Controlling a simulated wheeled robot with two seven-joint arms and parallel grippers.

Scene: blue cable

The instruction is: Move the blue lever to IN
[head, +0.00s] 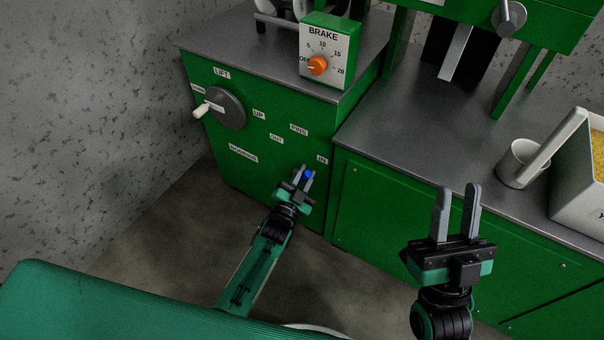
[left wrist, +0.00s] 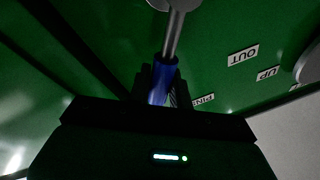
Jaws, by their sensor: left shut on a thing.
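The blue lever (head: 309,174) is on the lower front of the green cabinet, close below the IN label (head: 322,159). The OUT label (head: 276,139) is up and to its left, under the PINS label (head: 299,129). My left gripper (head: 305,177) is shut on the blue lever's handle. In the left wrist view the blue handle (left wrist: 163,82) sits between the fingers, on a grey rod (left wrist: 173,38) coming from the panel. The fingers hide part of the handle. My right gripper (head: 459,188) is open and empty, in front of the right cabinet.
A grey LIFT dial (head: 226,108) with a white handle is on the same panel, up and left. A BRAKE box (head: 325,50) with an orange knob stands on top.

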